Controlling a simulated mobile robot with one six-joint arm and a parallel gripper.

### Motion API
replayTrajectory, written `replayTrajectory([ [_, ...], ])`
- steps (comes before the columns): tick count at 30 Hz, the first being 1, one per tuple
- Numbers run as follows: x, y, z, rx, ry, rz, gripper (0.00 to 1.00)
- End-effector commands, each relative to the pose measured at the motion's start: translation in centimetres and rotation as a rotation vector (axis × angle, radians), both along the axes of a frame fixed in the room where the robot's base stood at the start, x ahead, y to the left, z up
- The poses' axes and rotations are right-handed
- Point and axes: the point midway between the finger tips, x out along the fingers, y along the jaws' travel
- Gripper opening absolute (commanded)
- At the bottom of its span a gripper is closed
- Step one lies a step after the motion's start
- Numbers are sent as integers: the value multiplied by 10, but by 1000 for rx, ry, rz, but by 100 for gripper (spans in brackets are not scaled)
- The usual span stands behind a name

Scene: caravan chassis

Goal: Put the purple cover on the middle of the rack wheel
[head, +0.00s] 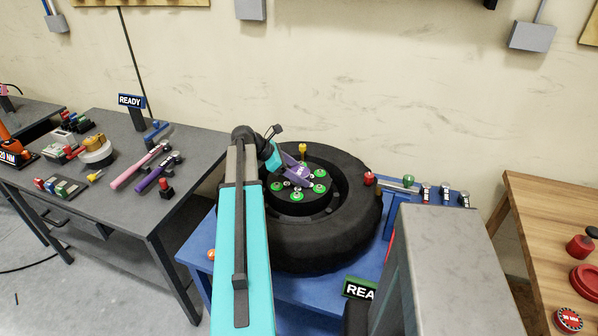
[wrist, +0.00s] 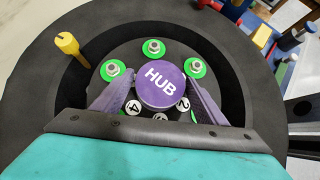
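The purple cover (wrist: 160,86), a round disc marked HUB, is between the two purple fingers of my gripper (wrist: 160,80) in the wrist view. The fingers appear to press on its left and right sides. The cover also shows in the head view (head: 298,171), partly hidden by the fingers. It is over the middle of the rack wheel (head: 333,222), a black tyre lying flat with a dark centre. I cannot tell whether the cover touches the wheel. Green-ringed nuts (wrist: 153,47) surround the cover, and number marks 4 and 2 show beside it.
A yellow peg (wrist: 67,43) stands up from the wheel's rim area. The wheel lies on a blue stand (head: 296,291) with several tools along its right edge. A grey bench (head: 200,150) with tools is at the left, and a wooden table (head: 545,200) at the right.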

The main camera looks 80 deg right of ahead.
Motion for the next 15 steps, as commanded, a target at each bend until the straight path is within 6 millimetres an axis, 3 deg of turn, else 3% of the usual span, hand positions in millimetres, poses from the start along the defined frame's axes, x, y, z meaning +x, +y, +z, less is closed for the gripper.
replayTrajectory([
  [15,2,0,4,-1,0,1,73],
])
